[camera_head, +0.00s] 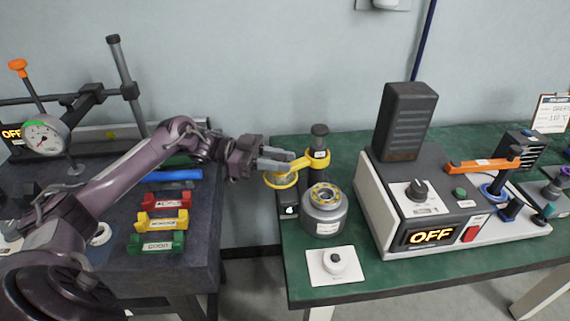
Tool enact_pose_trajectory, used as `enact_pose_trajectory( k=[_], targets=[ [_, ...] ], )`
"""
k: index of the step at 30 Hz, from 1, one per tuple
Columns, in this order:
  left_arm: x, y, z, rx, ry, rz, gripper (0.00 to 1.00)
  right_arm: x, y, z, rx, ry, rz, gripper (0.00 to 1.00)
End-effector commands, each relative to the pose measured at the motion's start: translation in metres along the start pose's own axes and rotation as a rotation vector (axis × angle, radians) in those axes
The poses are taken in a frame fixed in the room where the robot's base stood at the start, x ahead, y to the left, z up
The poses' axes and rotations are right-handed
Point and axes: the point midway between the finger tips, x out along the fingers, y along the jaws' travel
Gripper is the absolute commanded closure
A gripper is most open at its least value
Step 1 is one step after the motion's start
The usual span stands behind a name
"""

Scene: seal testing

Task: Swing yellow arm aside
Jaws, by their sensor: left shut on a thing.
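The yellow arm (313,160) is mounted on a dark post near the back left of the green table. It reaches left and ends in a yellow ring (281,180). My left gripper (287,160) comes in from the left and is shut on the yellow arm, between the ring and the post. The ring hangs over the table's left edge, left of and apart from a grey metal cylinder (324,218) with a yellow-rimmed top. The fingers hide part of the yellow arm. My right gripper is not in view.
A white plate with a knob (333,264) lies in front of the cylinder. A control box (440,205) reading OFF stands to the right. The dark left table holds red, yellow and green holders (157,243) and a dial gauge (45,136). A gap separates the tables.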

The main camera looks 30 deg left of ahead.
Motion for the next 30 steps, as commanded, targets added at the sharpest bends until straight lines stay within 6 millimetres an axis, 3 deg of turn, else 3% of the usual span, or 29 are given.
enact_pose_trajectory(
  k=[8,9,14,23,30],
  targets=[
    [-0.001,-0.001,-0.001,0.002,0.0,-0.002,1.0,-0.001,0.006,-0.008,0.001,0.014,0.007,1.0],
    [-0.001,-0.001,-0.001,0.002,0.0,-0.002,0.72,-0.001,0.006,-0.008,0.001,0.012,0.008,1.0],
    [0.0,-0.001,-0.001,0.002,0.0,-0.002,0.53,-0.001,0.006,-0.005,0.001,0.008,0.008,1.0],
    [0.0,0.0,-0.003,0.002,0.001,0.0,0.53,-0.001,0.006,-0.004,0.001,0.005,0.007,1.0],
    [0.0,0.0,-0.037,0.006,0.001,0.001,0.53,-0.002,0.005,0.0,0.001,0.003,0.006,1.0]
  ],
)
